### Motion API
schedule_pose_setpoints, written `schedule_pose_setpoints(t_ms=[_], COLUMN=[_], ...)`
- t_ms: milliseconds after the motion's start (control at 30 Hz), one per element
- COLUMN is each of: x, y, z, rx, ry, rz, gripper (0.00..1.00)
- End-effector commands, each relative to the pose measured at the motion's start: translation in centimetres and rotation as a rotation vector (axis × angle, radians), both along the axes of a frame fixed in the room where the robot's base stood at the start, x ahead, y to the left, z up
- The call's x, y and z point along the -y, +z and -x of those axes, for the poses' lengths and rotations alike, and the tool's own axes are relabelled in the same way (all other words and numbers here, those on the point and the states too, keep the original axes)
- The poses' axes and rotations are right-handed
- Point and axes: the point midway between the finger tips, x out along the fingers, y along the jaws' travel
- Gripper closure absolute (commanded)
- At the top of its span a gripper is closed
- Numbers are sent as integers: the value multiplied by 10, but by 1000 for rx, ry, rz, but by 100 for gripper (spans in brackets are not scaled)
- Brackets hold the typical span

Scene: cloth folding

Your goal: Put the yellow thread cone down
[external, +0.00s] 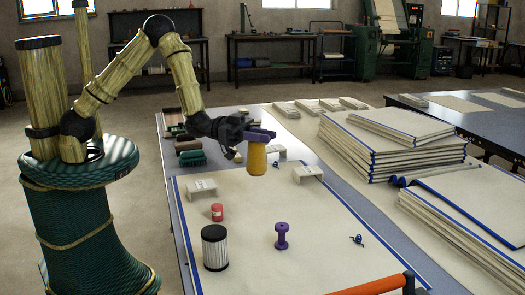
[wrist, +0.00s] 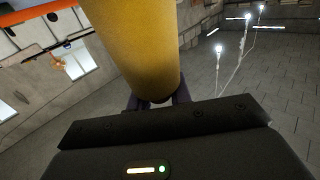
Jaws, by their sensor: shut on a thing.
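The yellow thread cone (external: 257,160) is held in my gripper (external: 260,135), above the work table. The purple fingers show near its upper end. In the wrist view the cone (wrist: 135,45) fills the upper middle, and the gripper's dark fingers (wrist: 158,101) close around its near end. The cone appears apart from the cloth (external: 330,225) below. Its exact height above the table is hard to tell.
On the cloth stand a black-and-white cylinder (external: 215,247), a small red cylinder (external: 217,212), a purple spool (external: 282,236) and white stands (external: 308,172). Brushes and blocks (external: 190,150) line the left edge. Cloth stacks (external: 390,145) lie right. The cloth's middle has free room.

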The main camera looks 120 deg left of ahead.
Motion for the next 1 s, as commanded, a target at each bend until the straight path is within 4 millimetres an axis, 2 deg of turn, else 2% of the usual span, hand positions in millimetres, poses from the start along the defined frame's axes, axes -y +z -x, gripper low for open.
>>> schedule_pose_setpoints(t_ms=[267,633,1000], x=[-1,-1,-1], y=[-3,-59,-63], z=[0,0,0], rx=[0,-2,0], ry=[0,-1,-1], rz=[1,2,0], gripper=[100,100,100])
